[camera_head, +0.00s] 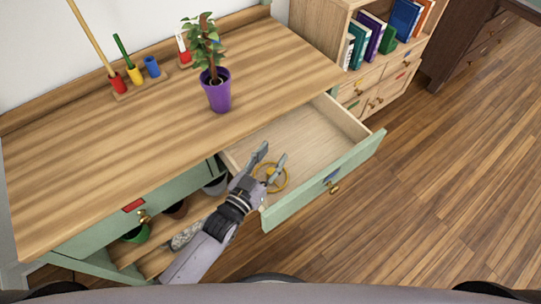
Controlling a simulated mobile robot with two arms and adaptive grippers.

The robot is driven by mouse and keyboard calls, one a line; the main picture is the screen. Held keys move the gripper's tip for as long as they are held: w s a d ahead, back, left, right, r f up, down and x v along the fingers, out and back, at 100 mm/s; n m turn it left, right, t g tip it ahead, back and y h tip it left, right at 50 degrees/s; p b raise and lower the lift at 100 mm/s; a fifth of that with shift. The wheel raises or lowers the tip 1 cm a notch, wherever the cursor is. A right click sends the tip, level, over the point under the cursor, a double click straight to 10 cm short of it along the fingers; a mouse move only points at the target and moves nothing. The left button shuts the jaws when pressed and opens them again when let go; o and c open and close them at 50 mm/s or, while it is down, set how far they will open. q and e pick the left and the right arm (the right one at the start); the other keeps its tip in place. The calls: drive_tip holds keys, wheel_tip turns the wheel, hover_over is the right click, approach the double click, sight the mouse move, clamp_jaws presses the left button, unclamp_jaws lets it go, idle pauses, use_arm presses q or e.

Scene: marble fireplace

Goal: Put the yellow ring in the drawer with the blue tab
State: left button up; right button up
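The drawer with the blue tab (331,175) is pulled out from the green bench, and its pale wooden inside (315,135) shows. Its green front (365,150) faces the lower right, with a brass knob below the tab. The yellow ring (286,180) shows inside the drawer's outline, near its left front corner. My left gripper (273,154) is over that same corner, its two fingers spread apart. The fingers and hand cover part of the ring; I cannot tell whether they touch it or whether it lies flat on the drawer bottom. My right gripper is out of view.
A closed drawer with a red tab (133,205) is at the left. A purple plant pot (217,92) and a peg stand (130,90) are on the wooden top. Pots are on the shelf below. A bookcase (360,75) stands behind; floor at right is clear.

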use_arm(q)
drive_tip(key=shift+s+a+f, duration=0.15)
drive_tip(key=shift+s+a, duration=0.1)
drive_tip(key=shift+s, duration=0.1)
drive_tip(key=v, duration=1.1)
drive_tip(key=shift+r, duration=0.4)
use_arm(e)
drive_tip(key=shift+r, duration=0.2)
use_arm(q)
drive_tip(key=shift+a, duration=0.15)
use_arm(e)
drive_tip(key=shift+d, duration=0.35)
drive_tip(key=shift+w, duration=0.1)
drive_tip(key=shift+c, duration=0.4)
